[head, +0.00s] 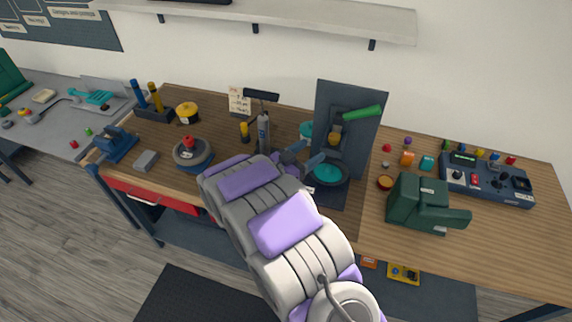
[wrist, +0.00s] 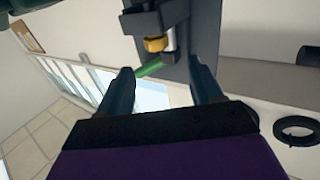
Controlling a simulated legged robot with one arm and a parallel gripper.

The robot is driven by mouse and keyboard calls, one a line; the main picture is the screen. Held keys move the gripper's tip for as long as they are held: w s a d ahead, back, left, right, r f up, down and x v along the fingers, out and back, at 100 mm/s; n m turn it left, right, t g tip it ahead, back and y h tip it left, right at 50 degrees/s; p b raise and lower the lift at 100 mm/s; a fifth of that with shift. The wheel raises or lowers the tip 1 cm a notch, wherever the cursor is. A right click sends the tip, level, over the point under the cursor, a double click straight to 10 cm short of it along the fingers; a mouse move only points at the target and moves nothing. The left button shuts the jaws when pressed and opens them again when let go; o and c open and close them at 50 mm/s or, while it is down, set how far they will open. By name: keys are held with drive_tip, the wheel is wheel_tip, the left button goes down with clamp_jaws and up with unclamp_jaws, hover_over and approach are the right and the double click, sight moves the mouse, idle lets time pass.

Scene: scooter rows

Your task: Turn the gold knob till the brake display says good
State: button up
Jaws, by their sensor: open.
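The gold knob (head: 335,138) sits on the front of an upright dark grey panel (head: 368,108) near the middle of the bench. In the wrist view the gold knob (wrist: 156,44) shows beyond and slightly left of the space between my fingers. A green handle (head: 362,113) sticks out near it. My gripper (head: 305,154) is open and empty, left of the panel's lower part and apart from the knob. Its two dark fingers also show in the wrist view (wrist: 166,80). A dark blue console (head: 500,186) at right has a small green screen (head: 463,158); its text is too small to read.
A teal disc (head: 328,173) lies at the panel's foot. A grey pump (head: 264,132) stands left of the panel. A dark green machine (head: 420,203) stands right of it, with several small coloured pieces behind. The wooden bench (head: 375,243) is clear at its front right edge.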

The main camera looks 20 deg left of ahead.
drive_tip(key=v, duration=0.8)
drive_tip(key=shift+s, duration=0.15)
drive_tip(key=shift+a, duration=0.1)
